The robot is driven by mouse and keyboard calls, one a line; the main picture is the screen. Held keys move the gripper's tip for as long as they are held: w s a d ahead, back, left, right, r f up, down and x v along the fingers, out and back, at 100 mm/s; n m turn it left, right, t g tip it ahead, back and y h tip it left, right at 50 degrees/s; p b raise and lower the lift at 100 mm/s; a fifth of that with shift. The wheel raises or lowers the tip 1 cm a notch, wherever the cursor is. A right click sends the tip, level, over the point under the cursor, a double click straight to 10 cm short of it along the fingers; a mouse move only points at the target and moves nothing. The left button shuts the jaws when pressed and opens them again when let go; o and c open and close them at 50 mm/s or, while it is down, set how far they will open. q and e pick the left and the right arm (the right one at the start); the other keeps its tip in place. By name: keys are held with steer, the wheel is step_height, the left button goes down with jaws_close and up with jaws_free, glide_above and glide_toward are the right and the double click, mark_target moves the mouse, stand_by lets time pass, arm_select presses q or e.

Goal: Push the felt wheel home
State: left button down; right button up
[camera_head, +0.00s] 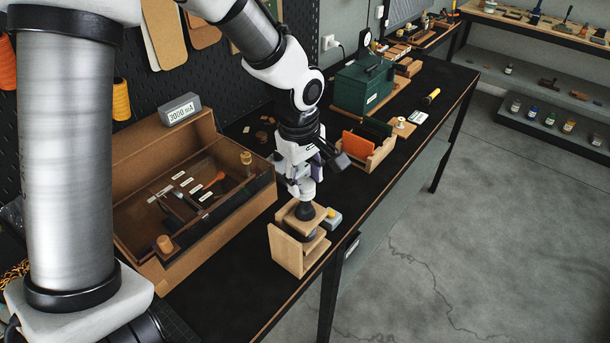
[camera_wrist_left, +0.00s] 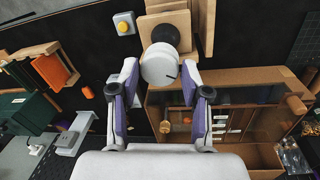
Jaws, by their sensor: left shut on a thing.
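My left gripper (camera_head: 303,184) points down over a small wooden stand (camera_head: 286,251) near the bench's front edge. In the left wrist view its fingers (camera_wrist_left: 160,72) are shut on a pale round piece (camera_wrist_left: 159,62), which looks like the felt wheel. The same pale piece (camera_head: 307,194) shows below the fingers in the head view. Directly beneath it is a black rounded part (camera_head: 305,211) on the stand's top, also visible in the wrist view (camera_wrist_left: 178,37). I cannot tell whether the pale piece touches the black part. My right gripper is not in view.
A small grey box with a yellow button (camera_head: 332,216) stands right beside the stand. An open wooden case (camera_head: 222,227) lies to the left. A wooden rack with an orange panel (camera_head: 357,147) and a green box (camera_head: 362,84) stand farther back. Floor is clear to the right.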

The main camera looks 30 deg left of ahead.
arm_select(q)
steer(key=shift+f+b, duration=0.4)
steer(key=shift+f, duration=0.25)
steer(key=shift+c, duration=2.3)
jaws_free()
step_height(320, 180, up, 12)
steer(key=s, duration=0.1)
steer(key=shift+a, duration=0.15)
steer(key=shift+s+f, duration=0.1)
